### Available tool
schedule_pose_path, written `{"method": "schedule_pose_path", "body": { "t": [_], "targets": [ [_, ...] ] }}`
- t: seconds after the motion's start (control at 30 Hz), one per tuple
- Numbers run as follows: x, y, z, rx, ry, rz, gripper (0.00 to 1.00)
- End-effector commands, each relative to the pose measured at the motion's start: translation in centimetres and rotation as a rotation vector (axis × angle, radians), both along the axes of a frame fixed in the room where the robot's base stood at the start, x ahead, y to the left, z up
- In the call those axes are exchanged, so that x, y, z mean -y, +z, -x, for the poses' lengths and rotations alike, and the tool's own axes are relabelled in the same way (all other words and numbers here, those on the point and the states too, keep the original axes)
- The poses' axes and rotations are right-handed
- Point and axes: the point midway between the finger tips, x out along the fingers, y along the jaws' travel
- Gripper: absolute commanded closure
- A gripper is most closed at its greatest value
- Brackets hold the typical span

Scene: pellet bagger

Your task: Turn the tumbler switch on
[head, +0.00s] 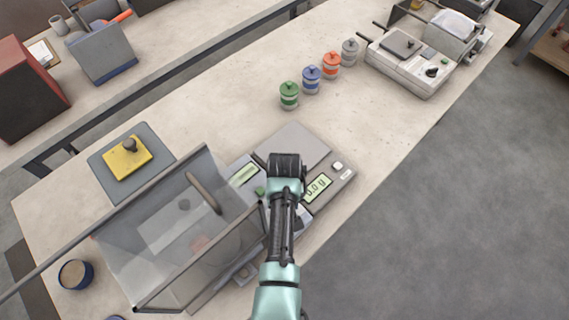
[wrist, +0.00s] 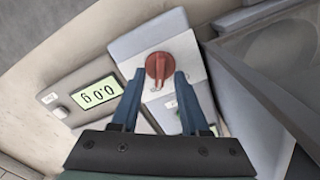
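The tumbler switch, a red rotary knob (wrist: 158,67), sits on a pale plate on a grey housing (wrist: 150,35) in the wrist view. Its raised grip runs roughly up and down in that picture. My gripper (wrist: 159,75) is open, with one blue-grey fingertip on each side of the knob. I see slim gaps beside the knob; whether the tips reach down to its level I cannot tell. In the head view my arm hides the knob, and the fingers cannot be made out.
A clear-walled guard box (head: 170,215) stands close left of my arm. Several coloured jars stand farther back. The bench middle is clear.

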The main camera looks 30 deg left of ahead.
Motion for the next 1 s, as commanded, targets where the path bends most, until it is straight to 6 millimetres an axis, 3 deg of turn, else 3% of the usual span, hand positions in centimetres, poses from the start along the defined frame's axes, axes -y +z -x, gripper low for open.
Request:
{"method": "schedule_pose_path", "body": {
  "t": [0.27, 0.43, 1.0],
  "targets": [
    [0.0, 0.0, 0.0, -0.001, 0.000, 0.001, 0.55],
    [0.0, 1.2, 0.0, 0.001, 0.000, -0.001, 0.55],
    [0.0, 11.6, -0.1, 0.002, 0.001, 0.000, 0.55]
  ]
}}
